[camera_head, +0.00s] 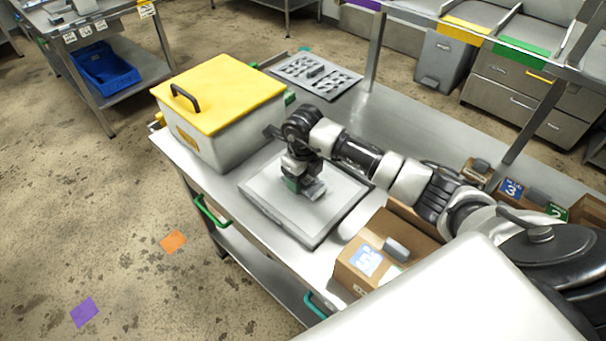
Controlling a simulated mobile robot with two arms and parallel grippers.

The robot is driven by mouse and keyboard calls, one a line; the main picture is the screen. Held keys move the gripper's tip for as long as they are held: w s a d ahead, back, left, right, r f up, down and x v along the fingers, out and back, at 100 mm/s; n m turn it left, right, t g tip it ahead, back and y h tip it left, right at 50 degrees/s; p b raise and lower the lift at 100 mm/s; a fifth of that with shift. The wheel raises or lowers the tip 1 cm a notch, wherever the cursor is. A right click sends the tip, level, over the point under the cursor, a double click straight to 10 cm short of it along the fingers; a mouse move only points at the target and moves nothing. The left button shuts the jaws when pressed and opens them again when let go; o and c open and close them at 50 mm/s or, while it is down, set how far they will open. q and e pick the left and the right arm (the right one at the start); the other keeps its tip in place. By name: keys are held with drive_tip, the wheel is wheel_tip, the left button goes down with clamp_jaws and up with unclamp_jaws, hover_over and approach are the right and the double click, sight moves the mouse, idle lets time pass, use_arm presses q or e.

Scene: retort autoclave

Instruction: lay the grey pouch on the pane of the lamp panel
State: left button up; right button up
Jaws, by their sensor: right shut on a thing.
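The lamp panel (268,195) is a flat, pale grey pane in a darker frame, lying on the metal table. My right gripper (303,182) points down over the middle of the panel. It is shut on the grey pouch (315,191), a small light-grey piece mostly hidden by the fingers. The pouch is at or just above the pane; I cannot tell whether it touches. My left gripper is not in view.
A white box with a yellow lid (228,92) stands left of the panel. A grey tray with cut-outs (318,75) lies behind. A cardboard box (376,250) holding a grey item stands at the right front. Numbered boxes (512,190) line the right. The metal table (420,135) is bare behind my arm.

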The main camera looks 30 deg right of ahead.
drive_tip(key=shift+f, duration=0.3)
drive_tip(key=shift+f, duration=0.2)
drive_tip(key=o, duration=1)
drive_tip(key=shift+c, duration=0.2)
drive_tip(key=shift+r, duration=0.1)
